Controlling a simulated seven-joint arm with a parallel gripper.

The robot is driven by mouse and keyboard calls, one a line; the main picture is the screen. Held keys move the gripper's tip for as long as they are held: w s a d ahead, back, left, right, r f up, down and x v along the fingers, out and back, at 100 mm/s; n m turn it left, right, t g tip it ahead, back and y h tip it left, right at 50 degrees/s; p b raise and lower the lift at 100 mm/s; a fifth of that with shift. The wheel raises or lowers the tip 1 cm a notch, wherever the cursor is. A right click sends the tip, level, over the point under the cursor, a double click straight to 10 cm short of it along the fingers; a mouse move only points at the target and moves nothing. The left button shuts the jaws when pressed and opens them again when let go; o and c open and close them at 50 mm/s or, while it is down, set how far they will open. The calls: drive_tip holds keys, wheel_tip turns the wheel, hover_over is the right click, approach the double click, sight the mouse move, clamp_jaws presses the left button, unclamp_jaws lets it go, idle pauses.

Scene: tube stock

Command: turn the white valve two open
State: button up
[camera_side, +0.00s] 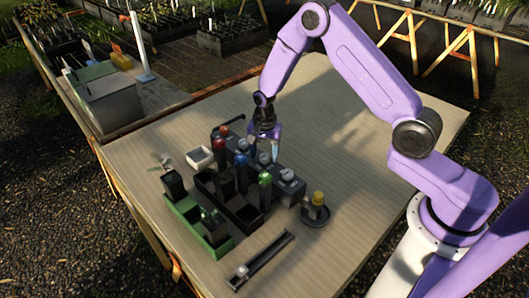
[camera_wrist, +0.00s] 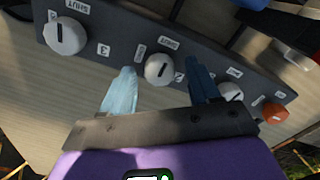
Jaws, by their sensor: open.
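The valve block (camera_wrist: 125,38) is a dark panel with white round knobs and SHUT labels; it also shows in the side view (camera_side: 296,190). The white valve two knob (camera_wrist: 159,69) is the middle one, with a dark pointer line and a SHUT label above it. My gripper (camera_wrist: 164,76) is open, with its pale blue fingertip left of this knob and its dark blue fingertip right of it. Whether they touch the knob I cannot tell. In the side view my gripper (camera_side: 265,148) points down over the block and partly hides it.
A white knob marked 3 (camera_wrist: 66,36) is at left; another white knob (camera_wrist: 231,92) and an orange knob (camera_wrist: 275,112) are at right. A black rack (camera_side: 244,213) with capped tubes stands close in front. A yellow-capped tube (camera_side: 318,199) stands in a dark dish. The right tabletop is clear.

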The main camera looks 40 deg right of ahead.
drive_tip(key=shift+c, duration=0.2)
drive_tip(key=c, duration=1)
drive_tip(key=n, duration=1.3)
drive_tip(key=shift+n, duration=0.3)
drive_tip(key=shift+a+n, duration=0.1)
drive_tip(key=shift+n, duration=2)
